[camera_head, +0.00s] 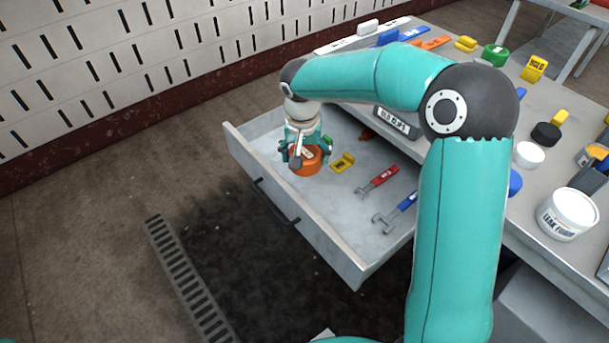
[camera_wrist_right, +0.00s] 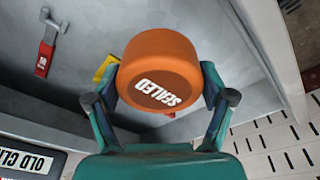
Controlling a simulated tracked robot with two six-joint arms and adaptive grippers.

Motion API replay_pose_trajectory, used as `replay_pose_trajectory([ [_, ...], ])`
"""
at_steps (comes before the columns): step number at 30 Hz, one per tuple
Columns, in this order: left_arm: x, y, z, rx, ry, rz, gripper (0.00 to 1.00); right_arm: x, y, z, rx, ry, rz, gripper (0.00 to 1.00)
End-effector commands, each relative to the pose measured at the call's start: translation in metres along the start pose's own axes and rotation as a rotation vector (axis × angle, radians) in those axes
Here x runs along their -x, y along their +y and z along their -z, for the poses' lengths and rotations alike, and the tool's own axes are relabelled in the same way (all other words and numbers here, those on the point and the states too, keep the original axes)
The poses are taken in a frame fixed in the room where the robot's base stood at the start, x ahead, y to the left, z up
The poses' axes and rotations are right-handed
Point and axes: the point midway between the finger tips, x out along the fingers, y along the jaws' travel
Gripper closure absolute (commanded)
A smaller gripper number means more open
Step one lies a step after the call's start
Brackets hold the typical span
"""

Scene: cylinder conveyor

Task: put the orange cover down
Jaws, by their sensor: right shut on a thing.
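The orange cover (camera_head: 306,160) is a short round cap; in the right wrist view the orange cover (camera_wrist_right: 160,70) shows the white word "SEALED". My right gripper (camera_head: 303,152) is shut on it, with one finger on either side; the fingers also show in the wrist view (camera_wrist_right: 160,98). The gripper and cover are inside the open grey drawer (camera_head: 310,222), toward its far left part. I cannot tell whether the cover touches the drawer floor. My left gripper is not in view.
In the drawer lie a yellow tag (camera_head: 343,162), a red-handled tool (camera_head: 378,179) and a blue-handled tool (camera_head: 396,212). The worktop holds a white tub (camera_head: 567,213), a green cap (camera_head: 495,54) and a black cap (camera_head: 546,134). Drawer floor is bare toward the front left.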

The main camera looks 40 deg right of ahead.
Motion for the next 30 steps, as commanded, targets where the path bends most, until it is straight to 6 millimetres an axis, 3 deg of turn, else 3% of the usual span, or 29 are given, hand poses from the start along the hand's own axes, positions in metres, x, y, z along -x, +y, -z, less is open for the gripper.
replay_pose_trajectory([
  [5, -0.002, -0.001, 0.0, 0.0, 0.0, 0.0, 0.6, -0.013, 0.0, -0.002, -0.001, -0.002, -0.001, 0.52],
  [15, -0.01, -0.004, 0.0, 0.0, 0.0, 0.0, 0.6, -0.06, 0.0, -0.009, 0.0, 0.0, -0.001, 0.52],
  [26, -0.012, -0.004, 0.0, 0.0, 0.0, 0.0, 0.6, -0.064, -0.001, -0.009, -0.001, 0.001, 0.001, 0.52],
  [27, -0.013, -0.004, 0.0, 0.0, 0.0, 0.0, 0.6, -0.065, -0.001, -0.009, -0.001, 0.001, 0.001, 0.17],
  [30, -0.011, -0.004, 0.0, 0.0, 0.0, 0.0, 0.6, -0.064, -0.001, -0.009, -0.001, 0.001, 0.001, 0.01],
])
